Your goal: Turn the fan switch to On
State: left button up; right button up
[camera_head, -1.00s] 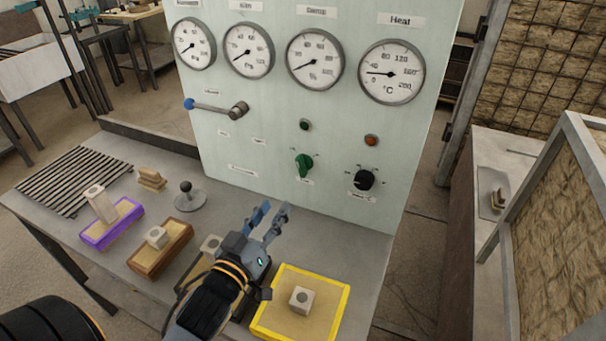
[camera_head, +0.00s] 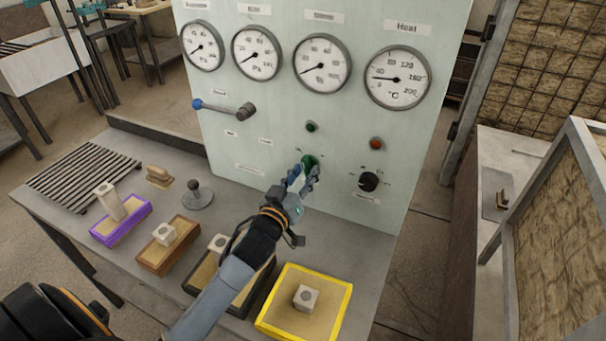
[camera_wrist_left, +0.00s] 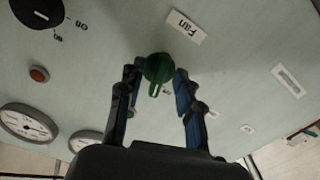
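The fan switch is a green knob (camera_head: 311,161) on the pale panel, below a small green lamp (camera_head: 312,127). In the left wrist view the green knob (camera_wrist_left: 157,68) sits beside a label reading "Fan" (camera_wrist_left: 183,27). The view is turned over there, and the knob's grip bar points down in the picture. My left gripper (camera_head: 303,177) is at the panel, with its fingers reaching to the knob. In the wrist view its open fingertips (camera_wrist_left: 158,77) stand on either side of the knob, with small gaps visible. My right gripper is not in view.
A black knob (camera_head: 369,182) sits right of the green one, below an orange lamp (camera_head: 376,143). A lever with a blue ball (camera_head: 197,104) is at left. Several gauges line the panel top. Sand-filled boxes, including a yellow one (camera_head: 345,305), stand on the table below.

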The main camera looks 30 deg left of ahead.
pick_arm(q)
grip_shut()
dwell(0.3)
jog(key=shift+r+m+p, duration=0.1)
jog(key=shift+m+p, duration=0.6)
jog(key=shift+m, duration=0.5)
jog(key=m+p, duration=0.1)
jog(key=m, duration=0.2)
jog(key=shift+a+p, duration=0.15)
jog(key=shift+p, duration=0.15)
jog(key=m+p, duration=0.1)
jog(key=m, duration=0.2)
jog(key=shift+m, duration=0.4)
jog(key=shift+a+m+p, duration=0.1)
jog(key=shift+m+p, duration=0.25)
jog(key=shift+m, duration=1.05)
